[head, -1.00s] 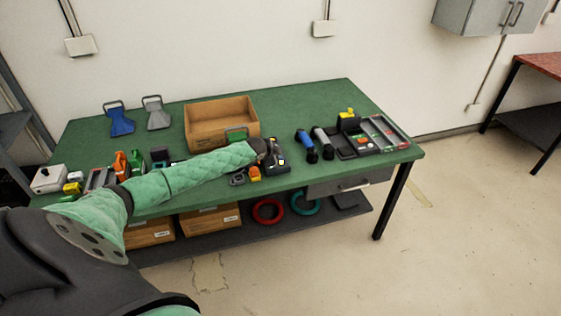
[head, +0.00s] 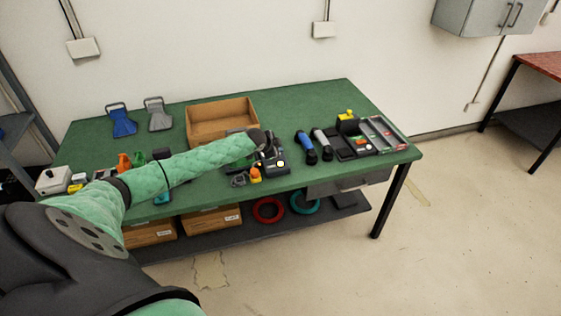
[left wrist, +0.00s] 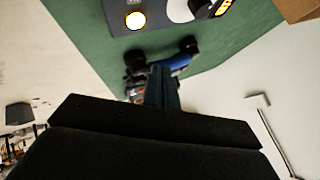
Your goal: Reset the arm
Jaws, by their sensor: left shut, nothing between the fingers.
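My left arm, in a green sleeve, reaches across the green table (head: 330,103) from the left in the head view. My left gripper (head: 272,153) is small and dark there, over a dark device (head: 275,169) that it partly hides. In the left wrist view the narrow fingers (left wrist: 163,88) are together with nothing between them. Beyond them in that view, a blue and black torch (left wrist: 172,63) lies on the green top, and a grey device with a bright round button (left wrist: 135,20) shows at the top. My right gripper is not in view.
An open wooden box (head: 222,119) stands behind the arm. Blue and silver torches and a dark tray (head: 378,133) lie to the right. An orange-topped item (head: 255,174) is near the front edge. The table's back right is clear.

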